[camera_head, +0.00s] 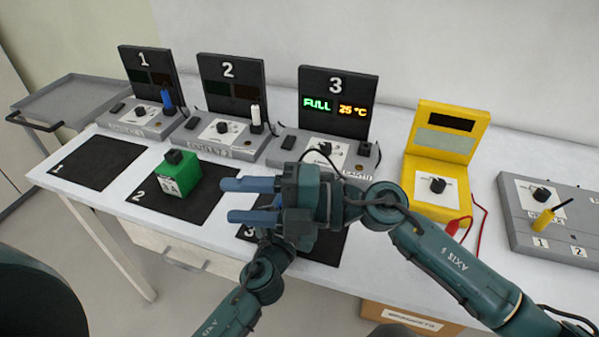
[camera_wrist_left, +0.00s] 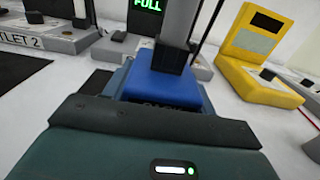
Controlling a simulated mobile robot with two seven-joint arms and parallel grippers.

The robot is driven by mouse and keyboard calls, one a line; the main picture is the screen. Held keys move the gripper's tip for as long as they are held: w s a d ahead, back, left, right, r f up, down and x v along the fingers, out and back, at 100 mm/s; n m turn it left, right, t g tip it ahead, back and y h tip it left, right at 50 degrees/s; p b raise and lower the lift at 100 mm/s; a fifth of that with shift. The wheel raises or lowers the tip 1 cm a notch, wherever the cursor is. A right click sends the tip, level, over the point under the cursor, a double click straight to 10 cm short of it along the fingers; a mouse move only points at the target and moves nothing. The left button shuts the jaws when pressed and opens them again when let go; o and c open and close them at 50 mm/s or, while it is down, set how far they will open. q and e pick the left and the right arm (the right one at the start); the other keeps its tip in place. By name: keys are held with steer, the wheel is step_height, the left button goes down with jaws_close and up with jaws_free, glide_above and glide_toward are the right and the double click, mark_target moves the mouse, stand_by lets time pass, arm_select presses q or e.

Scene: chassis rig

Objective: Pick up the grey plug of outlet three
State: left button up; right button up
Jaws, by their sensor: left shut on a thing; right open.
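Outlet three stands third in the row, its black panel (camera_head: 339,100) reading FULL and 25 °C. Its right-hand dark socket (camera_head: 365,149) shows no plug standing in it. In the head view my left gripper is hidden behind the right one. My right gripper (camera_head: 232,200) is open and empty, its blue fingers pointing left above the mats.
Outlet one has a blue plug (camera_head: 167,101) and outlet two a white plug (camera_head: 256,116). A green box (camera_head: 176,174) stands on mat 2. A yellow meter (camera_head: 440,160) and a grey box (camera_head: 555,225) stand to the right. Mat 1 (camera_head: 88,163) is clear.

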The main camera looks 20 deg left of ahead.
steer(key=w+d+r+n+t+h, duration=0.2)
steer(key=w+d+n+t+h, duration=0.15)
steer(key=w+h, duration=0.3)
steer(key=w+d+r+n+t+h, duration=0.2)
steer(key=w+d+n+t+h, duration=0.15)
steer(key=w+h, duration=0.35)
steer(key=shift+h, duration=0.35)
steer(key=x, duration=0.7)
steer(key=s+a+x, duration=0.1)
steer(key=x, duration=0.3)
steer(key=shift+c, duration=0.6)
jaws_close()
